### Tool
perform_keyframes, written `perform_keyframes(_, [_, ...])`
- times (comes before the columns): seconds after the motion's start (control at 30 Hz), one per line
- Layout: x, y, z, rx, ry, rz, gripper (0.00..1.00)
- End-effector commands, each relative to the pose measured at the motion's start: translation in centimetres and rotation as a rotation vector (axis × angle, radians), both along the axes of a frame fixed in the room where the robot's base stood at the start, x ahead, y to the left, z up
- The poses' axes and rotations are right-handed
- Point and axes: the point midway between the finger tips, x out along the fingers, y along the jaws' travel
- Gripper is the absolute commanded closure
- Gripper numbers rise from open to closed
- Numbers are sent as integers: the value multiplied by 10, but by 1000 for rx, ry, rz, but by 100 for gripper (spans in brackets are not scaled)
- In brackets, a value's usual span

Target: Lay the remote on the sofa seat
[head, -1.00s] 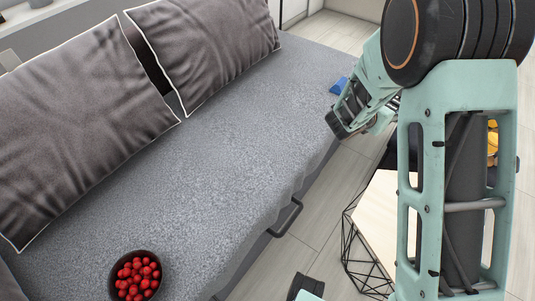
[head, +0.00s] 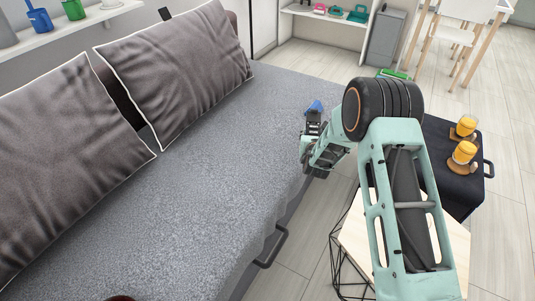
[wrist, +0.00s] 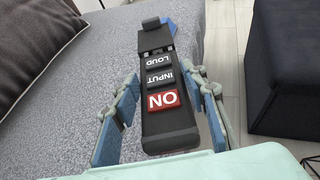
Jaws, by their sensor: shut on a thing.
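The remote is black with a red ON button and dark INPUT and LOUD buttons; it shows in the wrist view (wrist: 167,95). My gripper (wrist: 165,108) is shut on it, with a blue-padded finger on each side. In the head view, my gripper (head: 312,140) is at the sofa's right edge, towards its far end. The grey sofa seat (head: 190,200) is wide and mostly bare. In the wrist view, the seat (wrist: 75,100) lies left of and beneath the remote. I cannot tell the gap between them.
Two dark cushions (head: 60,160) (head: 180,70) lean along the sofa's left side. A small blue thing (head: 314,106) shows beyond my gripper. A wire-framed table (head: 352,235) and a black ottoman (head: 455,190) with yellow-filled glasses stand right of the sofa.

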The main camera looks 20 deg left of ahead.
Motion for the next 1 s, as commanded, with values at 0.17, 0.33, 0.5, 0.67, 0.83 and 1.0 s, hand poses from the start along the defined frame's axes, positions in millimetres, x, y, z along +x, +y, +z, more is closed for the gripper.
perform_keyframes(0.17, [6,12,3,-6,-5,6,88])
perform_keyframes(0.33, [21,29,-12,-2,-11,8,88])
perform_keyframes(0.5, [39,51,-25,0,-11,8,88])
perform_keyframes(0.67, [56,71,-38,-2,-11,8,88])
perform_keyframes(0.83, [69,85,-66,-3,-10,7,88])
perform_keyframes(1.0, [79,97,-82,-1,-12,6,88])
